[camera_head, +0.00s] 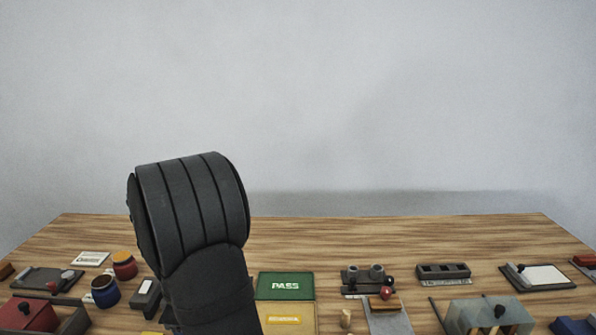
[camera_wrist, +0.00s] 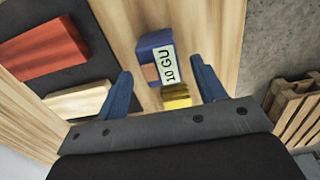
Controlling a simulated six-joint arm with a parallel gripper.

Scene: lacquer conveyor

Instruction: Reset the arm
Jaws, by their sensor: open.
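My gripper (camera_wrist: 162,72) shows in the wrist view as two blue fingers spread wide apart, open. Nothing is clamped between them. In the head view my dark arm rises at left of centre, and my gripper is not visible there.
The wooden table (camera_head: 330,212) holds a green PASS pad (camera_head: 285,286), a yellow pad (camera_head: 286,319), jars (camera_head: 105,291), a red box (camera_head: 28,313) and a grey box (camera_head: 490,316). Its back strip is clear. A wooden pallet (camera_wrist: 296,108) lies beyond the table edge.

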